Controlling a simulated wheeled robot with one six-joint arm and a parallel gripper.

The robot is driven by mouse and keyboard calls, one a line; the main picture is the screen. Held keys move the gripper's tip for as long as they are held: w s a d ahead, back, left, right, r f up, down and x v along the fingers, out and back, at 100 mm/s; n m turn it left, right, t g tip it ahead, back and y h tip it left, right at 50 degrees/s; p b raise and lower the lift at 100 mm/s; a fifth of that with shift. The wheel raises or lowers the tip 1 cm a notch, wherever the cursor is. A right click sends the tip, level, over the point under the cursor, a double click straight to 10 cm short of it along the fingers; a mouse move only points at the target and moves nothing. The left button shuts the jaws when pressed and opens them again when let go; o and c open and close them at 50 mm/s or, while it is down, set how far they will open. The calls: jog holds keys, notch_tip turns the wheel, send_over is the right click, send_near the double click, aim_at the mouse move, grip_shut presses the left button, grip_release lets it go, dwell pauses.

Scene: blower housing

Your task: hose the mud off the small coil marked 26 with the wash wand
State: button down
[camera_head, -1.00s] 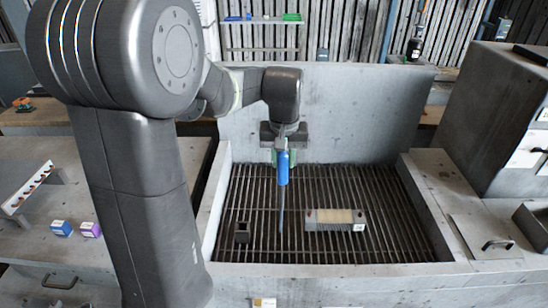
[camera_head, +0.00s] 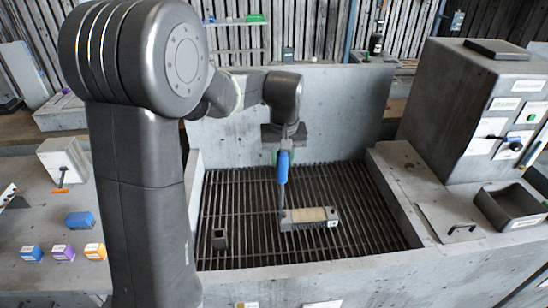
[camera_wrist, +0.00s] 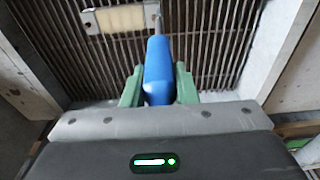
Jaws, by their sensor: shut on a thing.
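The coil (camera_head: 310,214) is a small grey block with a tan middle face and a white tag at its right end; the tag's number is too small to read. It lies on the sink's grate (camera_head: 345,185). It also shows at the top of the wrist view (camera_wrist: 115,20). My gripper (camera_head: 283,157) is shut on the blue handle of the wash wand (camera_head: 283,170), seen between green fingers in the wrist view (camera_wrist: 158,75). The wand hangs downward, its thin grey lance overlapping the coil's left end in the head view. I see no water; whether the tip touches is unclear.
A small dark block (camera_head: 219,239) sits on the grate at left. Concrete walls ring the sink, with a tall back panel (camera_head: 345,110). A grey control cabinet (camera_head: 470,110) and an open bin (camera_head: 512,207) stand at right. Several small coloured boxes (camera_head: 63,253) lie on the left bench.

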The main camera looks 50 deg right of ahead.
jog(key=d, duration=0.1)
jog(key=s+d+p, duration=0.1)
jog(key=d, duration=0.1)
jog(key=s+d, duration=0.1)
jog(key=shift+s+d+p, duration=0.2)
jog(key=shift+d+p, duration=0.15)
jog(key=shift+d, duration=0.05)
jog(key=shift+f+b, duration=0.5)
jog(key=shift+f, duration=0.25)
jog(key=shift+r, duration=0.1)
jog(key=shift+s+d, duration=0.1)
dwell(1.2)
jog(key=shift+s+d+p, duration=0.5)
jog(key=shift+s+d, duration=0.35)
jog(key=shift+d, duration=0.1)
dwell(1.1)
